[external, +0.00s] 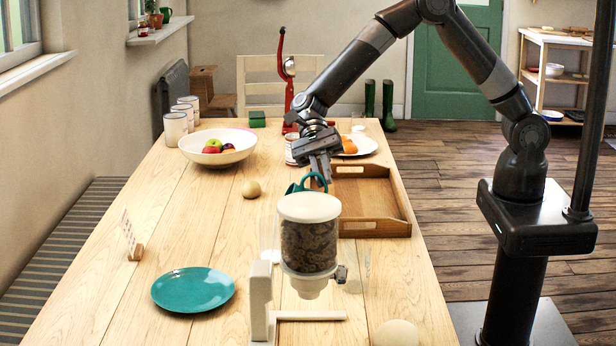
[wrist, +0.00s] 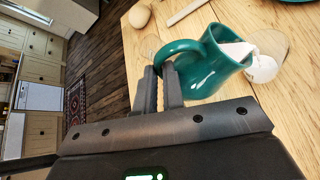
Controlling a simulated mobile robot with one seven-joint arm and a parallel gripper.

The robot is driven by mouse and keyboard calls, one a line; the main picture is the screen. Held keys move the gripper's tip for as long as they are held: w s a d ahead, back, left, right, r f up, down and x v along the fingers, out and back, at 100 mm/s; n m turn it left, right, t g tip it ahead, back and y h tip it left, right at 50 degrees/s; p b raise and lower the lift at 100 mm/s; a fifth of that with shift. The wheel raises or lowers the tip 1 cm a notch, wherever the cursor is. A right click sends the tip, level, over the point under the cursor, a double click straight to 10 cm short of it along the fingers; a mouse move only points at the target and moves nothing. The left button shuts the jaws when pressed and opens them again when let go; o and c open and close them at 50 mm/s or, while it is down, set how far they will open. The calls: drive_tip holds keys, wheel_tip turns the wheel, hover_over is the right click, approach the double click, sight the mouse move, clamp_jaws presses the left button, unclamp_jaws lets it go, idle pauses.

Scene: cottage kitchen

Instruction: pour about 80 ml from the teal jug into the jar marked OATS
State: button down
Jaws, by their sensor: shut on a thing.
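The teal jug (wrist: 200,72) is tilted in the wrist view, with white liquid (wrist: 236,50) at its mouth. My gripper (wrist: 160,74) is shut on its handle. In the external view my gripper (external: 323,178) and the teal jug (external: 302,186) are behind the dispenser, which hides most of the jug. A clear round vessel (wrist: 272,42) with white at one end is beside the jug's mouth in the wrist view. I cannot tell whether it is the OATS jar or whether liquid is falling into it. No OATS lettering is readable.
A dispenser of dark contents (external: 308,245) stands in front of the jug, with clear glass partly showing on either side. A wooden tray (external: 372,228) is to the right. A teal plate (external: 193,290), a fruit bowl (external: 218,157) and a round tan object (external: 251,189) are left.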

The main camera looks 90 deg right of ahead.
drive_tip(key=shift+w+r+m+g+p, duration=0.45)
drive_tip(key=shift+w+r+m+g, duration=0.3)
drive_tip(key=shift+r+g, duration=0.1)
idle(0.8)
drive_tip(key=shift+w+f, duration=0.1)
drive_tip(key=shift+w, duration=0.25)
drive_tip(key=s+f+t, duration=0.1)
drive_tip(key=s+n+t, duration=0.1)
drive_tip(key=shift+s+f+n, duration=0.25)
drive_tip(key=shift+s+f, duration=0.1)
drive_tip(key=shift+f, duration=0.05)
drive_tip(key=shift+s+f+n+t, duration=0.5)
drive_tip(key=shift+f+n+t, duration=0.1)
drive_tip(key=shift+f, duration=0.25)
drive_tip(key=shift+s+f+n+t, duration=0.45)
drive_tip(key=shift+f+n, duration=0.15)
drive_tip(key=shift+f, duration=0.25)
drive_tip(key=shift+f, duration=0.1)
